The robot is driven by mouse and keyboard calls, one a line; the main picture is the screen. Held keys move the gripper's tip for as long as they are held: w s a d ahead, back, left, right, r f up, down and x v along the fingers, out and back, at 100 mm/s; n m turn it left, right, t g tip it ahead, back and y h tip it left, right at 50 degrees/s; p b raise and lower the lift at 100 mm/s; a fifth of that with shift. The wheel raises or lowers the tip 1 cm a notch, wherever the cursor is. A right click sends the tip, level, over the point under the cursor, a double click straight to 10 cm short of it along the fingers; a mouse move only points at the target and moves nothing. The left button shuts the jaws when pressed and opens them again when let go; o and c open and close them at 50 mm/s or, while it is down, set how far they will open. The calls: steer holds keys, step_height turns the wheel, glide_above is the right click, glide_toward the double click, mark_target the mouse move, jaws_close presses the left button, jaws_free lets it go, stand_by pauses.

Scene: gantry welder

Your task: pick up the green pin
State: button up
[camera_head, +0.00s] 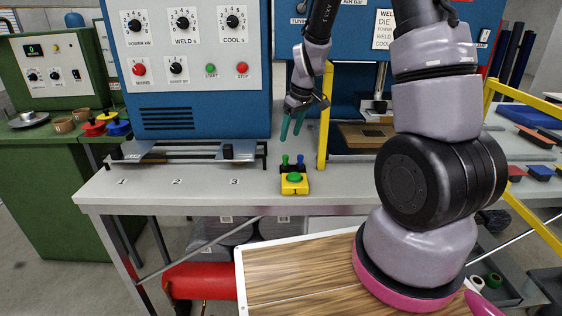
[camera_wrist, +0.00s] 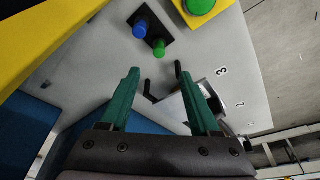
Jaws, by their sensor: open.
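The green pin (camera_head: 285,159) stands in a small black block (camera_head: 292,169) on the bench, next to a blue pin (camera_head: 300,160). In the wrist view the green pin (camera_wrist: 159,48) lies just beyond my fingertips, with the blue pin (camera_wrist: 139,30) to its upper left. My gripper (camera_head: 291,130) has teal fingers pointing down above the pins. It is open and empty; in the wrist view the green pin shows ahead of the gap between the fingers (camera_wrist: 159,77). A clear gap shows between fingertips and pin in the head view.
A yellow box with a green button (camera_head: 295,184) sits in front of the block. A yellow post (camera_head: 325,118) rises close to the right of my gripper. A metal slide fixture (camera_head: 190,151) lies to the left. The bench front (camera_head: 210,193) is largely clear.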

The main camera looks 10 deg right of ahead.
mark_target(286, 156)
steer(key=x, duration=0.3)
steer(key=shift+f, duration=0.4)
steer(key=x, duration=0.5)
steer(key=shift+d+f, duration=0.1)
steer(key=shift+f, duration=0.25)
jaws_close()
